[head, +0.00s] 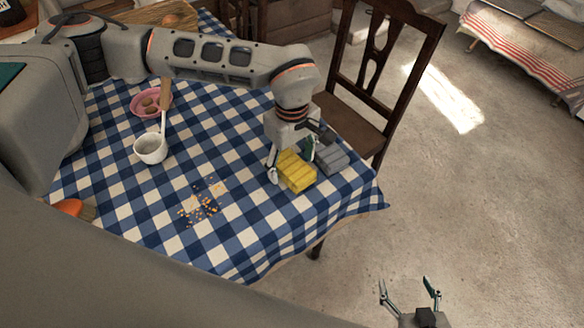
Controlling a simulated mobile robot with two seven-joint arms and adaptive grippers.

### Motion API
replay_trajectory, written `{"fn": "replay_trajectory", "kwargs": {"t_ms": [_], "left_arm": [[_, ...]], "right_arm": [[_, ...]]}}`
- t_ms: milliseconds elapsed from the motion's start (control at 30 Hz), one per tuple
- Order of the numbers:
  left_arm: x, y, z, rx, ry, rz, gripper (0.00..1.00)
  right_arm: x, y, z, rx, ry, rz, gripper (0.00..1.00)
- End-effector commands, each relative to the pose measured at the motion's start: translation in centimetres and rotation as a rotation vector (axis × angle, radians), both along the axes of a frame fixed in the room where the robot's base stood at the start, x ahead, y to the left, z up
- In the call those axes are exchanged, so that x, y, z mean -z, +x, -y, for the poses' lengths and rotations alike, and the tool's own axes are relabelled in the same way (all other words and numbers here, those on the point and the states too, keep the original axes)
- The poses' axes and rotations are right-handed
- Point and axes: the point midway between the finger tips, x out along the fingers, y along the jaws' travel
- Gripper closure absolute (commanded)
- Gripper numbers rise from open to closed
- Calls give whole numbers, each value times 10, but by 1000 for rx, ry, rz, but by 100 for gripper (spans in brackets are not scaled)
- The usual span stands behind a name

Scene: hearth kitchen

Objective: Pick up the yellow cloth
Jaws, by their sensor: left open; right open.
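The yellow cloth (297,172) is a folded, ridged block lying on the blue-and-white checked tablecloth near the table's right edge. My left gripper (290,163) is directly over it, pointing down. It is open, with one finger at the cloth's left side and the other near its far right side. Whether the fingers touch the cloth I cannot tell. My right gripper (408,287) is open and empty at the bottom right, seen over the floor, away from the table.
A grey folded block (332,158) lies close beside the yellow cloth. Crumbs (200,206) are scattered on the tablecloth (235,245). A white pot (150,149), a pink bowl (143,105) with brown items and an orange-handled brush (72,208) are further left. A wooden chair (350,125) stands behind the table.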

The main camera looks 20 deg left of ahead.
Motion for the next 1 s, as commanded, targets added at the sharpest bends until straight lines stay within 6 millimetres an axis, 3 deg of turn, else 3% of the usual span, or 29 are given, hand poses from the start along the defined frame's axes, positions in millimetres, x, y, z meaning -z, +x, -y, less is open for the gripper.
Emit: {"fn": "replay_trajectory", "kwargs": {"t_ms": [267,433,800,1000], "left_arm": [[4,0,0,0,-1,1,33],[4,0,0,0,-1,1,72],[3,0,0,-1,-1,1,73],[-11,2,0,0,-1,5,73]], "right_arm": [[-1,0,0,0,-1,1,28],[-2,2,0,0,0,5,28],[-4,5,0,0,0,12,28],[-6,6,0,0,1,13,28]]}}
